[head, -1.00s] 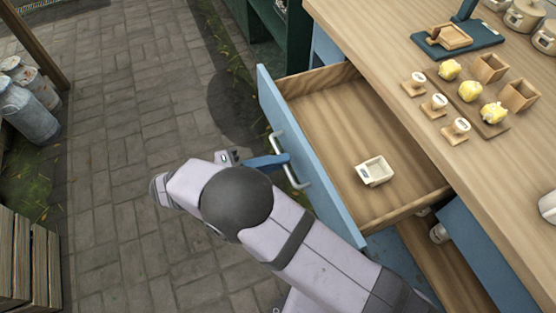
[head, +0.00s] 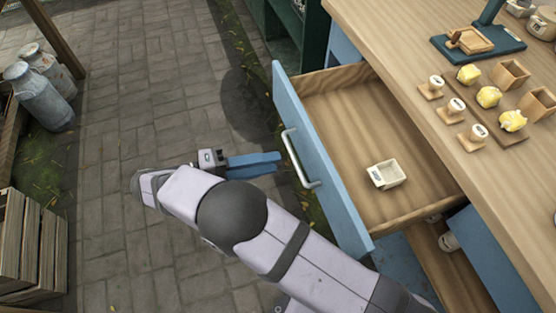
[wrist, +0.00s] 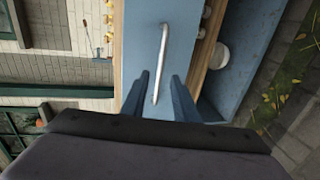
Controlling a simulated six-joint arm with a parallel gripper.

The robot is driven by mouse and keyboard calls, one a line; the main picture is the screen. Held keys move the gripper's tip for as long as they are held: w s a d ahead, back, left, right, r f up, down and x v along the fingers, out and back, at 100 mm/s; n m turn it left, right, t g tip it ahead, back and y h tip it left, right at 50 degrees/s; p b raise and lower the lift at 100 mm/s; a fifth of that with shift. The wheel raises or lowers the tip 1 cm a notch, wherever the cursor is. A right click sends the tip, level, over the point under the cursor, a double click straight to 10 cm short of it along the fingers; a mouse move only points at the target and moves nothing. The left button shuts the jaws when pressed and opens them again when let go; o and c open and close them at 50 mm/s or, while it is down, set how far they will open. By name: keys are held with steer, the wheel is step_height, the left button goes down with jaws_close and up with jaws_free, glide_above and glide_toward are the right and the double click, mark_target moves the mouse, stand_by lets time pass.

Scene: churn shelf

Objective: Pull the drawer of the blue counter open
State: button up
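The blue counter's drawer (head: 318,165) is pulled well out. Its wooden inside shows in the head view, with a small cream box (head: 388,176) lying in it. A pale bar handle (head: 300,160) is on the blue front; the handle also shows in the wrist view (wrist: 163,55), ahead of the fingers. My gripper (head: 280,163) has blue fingers and is just left of the handle, apart from it in the head view. In the wrist view my gripper (wrist: 160,88) has its two fingers spread with nothing between them.
The wooden countertop (head: 400,50) holds butter pieces, stamps, small wooden boxes and a blue stand. Milk cans (head: 42,100) and a slatted crate (head: 28,240) stand at the left. The paved floor (head: 140,100) between them and the drawer is clear.

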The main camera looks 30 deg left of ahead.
steer(key=shift+v, duration=0.85)
